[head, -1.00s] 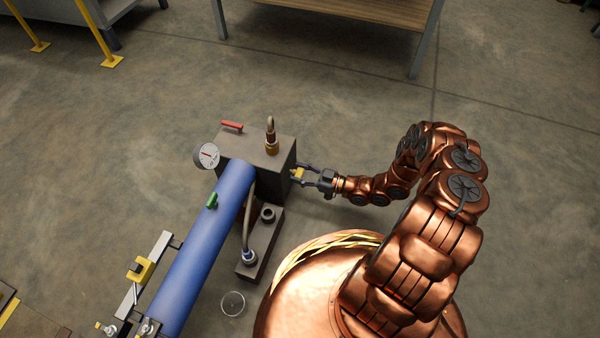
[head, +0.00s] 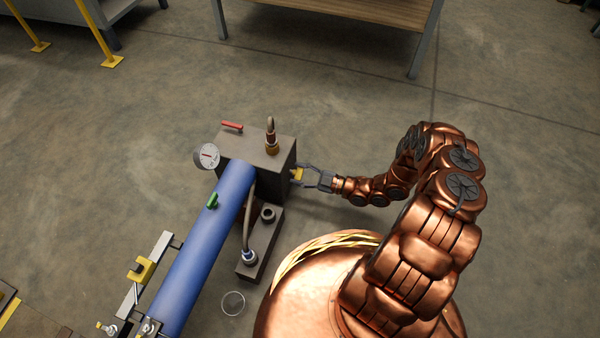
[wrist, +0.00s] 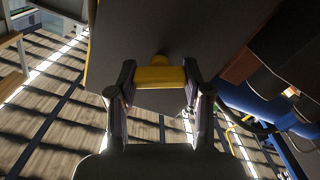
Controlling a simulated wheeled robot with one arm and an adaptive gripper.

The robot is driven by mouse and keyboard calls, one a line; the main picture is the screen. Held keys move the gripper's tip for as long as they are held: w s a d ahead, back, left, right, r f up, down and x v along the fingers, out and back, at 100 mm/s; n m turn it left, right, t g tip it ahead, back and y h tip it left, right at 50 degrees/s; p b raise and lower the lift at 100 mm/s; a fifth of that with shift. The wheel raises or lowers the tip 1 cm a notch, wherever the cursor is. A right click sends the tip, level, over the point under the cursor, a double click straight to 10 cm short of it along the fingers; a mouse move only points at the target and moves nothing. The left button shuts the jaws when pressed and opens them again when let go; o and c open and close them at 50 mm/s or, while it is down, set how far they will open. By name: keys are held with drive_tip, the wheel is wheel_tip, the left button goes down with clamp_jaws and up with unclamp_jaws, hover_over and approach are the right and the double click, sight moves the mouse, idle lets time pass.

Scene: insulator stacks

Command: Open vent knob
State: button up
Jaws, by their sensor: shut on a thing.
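The vent knob is a small yellow knob (head: 297,174) on the right side of the dark block (head: 262,150). In the wrist view the yellow knob (wrist: 160,77) is a wide bar on a short round stem against the dark block face (wrist: 190,35). My gripper (head: 304,174) reaches in from the right, its fingers on either side of the knob. In the wrist view my gripper (wrist: 159,80) is shut on the knob, one finger at each end of the bar.
A blue cylinder (head: 205,240) runs from the block to the lower left. A round gauge (head: 207,156), a red lever (head: 232,126) and a brass fitting (head: 271,146) are on or by the block.

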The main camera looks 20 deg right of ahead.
drive_tip(key=n+p, duration=0.2)
drive_tip(key=n, duration=0.4)
drive_tip(key=shift+r+n+p, duration=0.1)
drive_tip(key=shift+n+p, duration=0.2)
drive_tip(key=shift+p, duration=0.05)
drive_tip(key=n+p, duration=0.2)
drive_tip(key=n, duration=0.1)
drive_tip(key=shift+s, duration=0.1)
drive_tip(key=shift+f+n+p, duration=0.3)
drive_tip(key=shift+n, duration=1.1)
drive_tip(key=o, duration=1.2)
drive_tip(key=shift+c, duration=0.2)
drive_tip(key=v, duration=1.2)
